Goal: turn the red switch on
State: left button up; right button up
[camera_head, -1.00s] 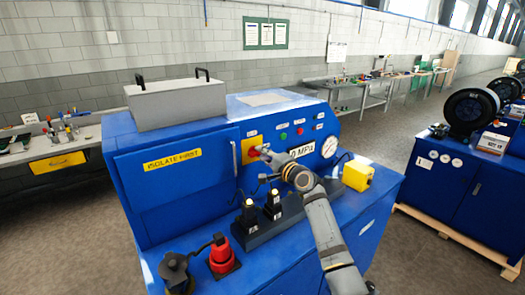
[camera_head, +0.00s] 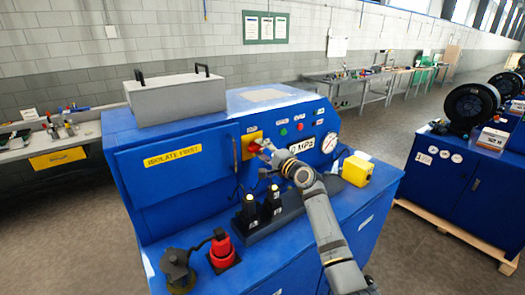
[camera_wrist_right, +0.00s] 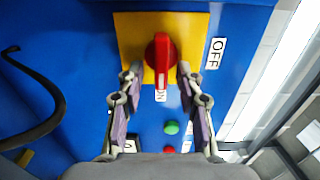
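The red switch (camera_head: 253,148) sits on a yellow plate (camera_head: 246,139) on the front panel of the blue machine. In the right wrist view its red handle (camera_wrist_right: 160,55) lies lengthwise in the picture, its lower end toward the ON label (camera_wrist_right: 160,96). The OFF label (camera_wrist_right: 214,53) is to the right of the plate. My right gripper (camera_wrist_right: 159,76) is open, one finger on each side of the handle's lower end. I cannot tell whether either finger touches it. In the head view the right gripper (camera_head: 264,147) partly covers the switch. My left gripper is not in view.
Green (camera_wrist_right: 171,127) and red buttons sit near the switch. A display (camera_head: 302,146) and a gauge (camera_head: 329,143) are to its right. Black fittings (camera_head: 272,199), a yellow box (camera_head: 357,171) and a red plug (camera_head: 222,251) stand on the ledge below.

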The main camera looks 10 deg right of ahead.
jog(key=v, duration=1.2)
